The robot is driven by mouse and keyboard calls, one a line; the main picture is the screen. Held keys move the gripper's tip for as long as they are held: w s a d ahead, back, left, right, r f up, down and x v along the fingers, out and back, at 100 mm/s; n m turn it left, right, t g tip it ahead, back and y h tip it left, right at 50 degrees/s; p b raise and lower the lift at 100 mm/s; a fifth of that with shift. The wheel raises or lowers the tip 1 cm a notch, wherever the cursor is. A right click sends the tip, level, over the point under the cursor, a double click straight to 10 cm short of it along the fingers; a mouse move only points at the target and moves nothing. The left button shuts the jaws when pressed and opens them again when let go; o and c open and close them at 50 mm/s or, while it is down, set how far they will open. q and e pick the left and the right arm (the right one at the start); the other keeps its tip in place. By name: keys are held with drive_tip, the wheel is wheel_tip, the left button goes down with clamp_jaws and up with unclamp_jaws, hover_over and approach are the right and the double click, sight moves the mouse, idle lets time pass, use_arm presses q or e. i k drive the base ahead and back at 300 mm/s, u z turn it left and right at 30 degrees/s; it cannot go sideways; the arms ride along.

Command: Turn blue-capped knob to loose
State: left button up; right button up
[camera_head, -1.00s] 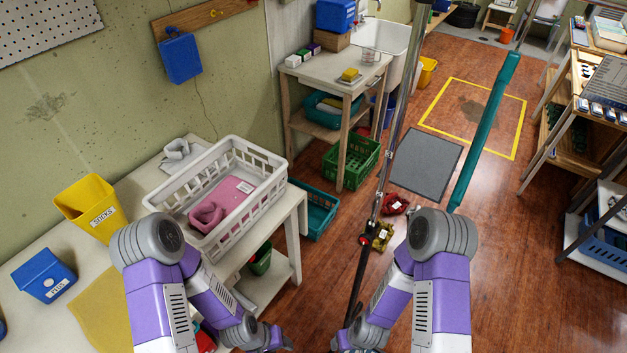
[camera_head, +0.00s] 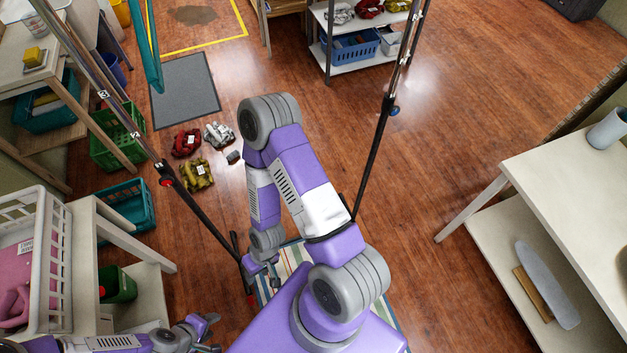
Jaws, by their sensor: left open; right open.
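The blue-capped knob (camera_head: 394,110) sits on the right-hand pole (camera_head: 374,155), at the joint between its black lower part and its shiny upper part. A red-capped knob (camera_head: 166,182) sits at the same kind of joint on the left-hand pole (camera_head: 200,214). My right gripper (camera_head: 262,282) is open and empty, low near the foot of the left-hand pole and well away from the blue-capped knob. My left gripper (camera_head: 213,332) is open and empty at the bottom edge, beside the white table.
Red, grey and yellow bundles (camera_head: 197,174) lie on the floor beyond the left-hand pole. A white crate (camera_head: 56,262) stands on the table at left. A workbench (camera_head: 560,190) fills the right side. The wooden floor right of the right-hand pole is clear.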

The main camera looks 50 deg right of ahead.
sight(394, 110)
drive_tip(key=z, duration=0.5)
drive_tip(key=k, duration=1.1)
drive_tip(key=z, duration=0.95)
drive_tip(key=i, duration=1.25)
drive_tip(key=z, duration=1.15)
drive_tip(key=k, duration=0.65)
drive_tip(key=u, duration=0.4)
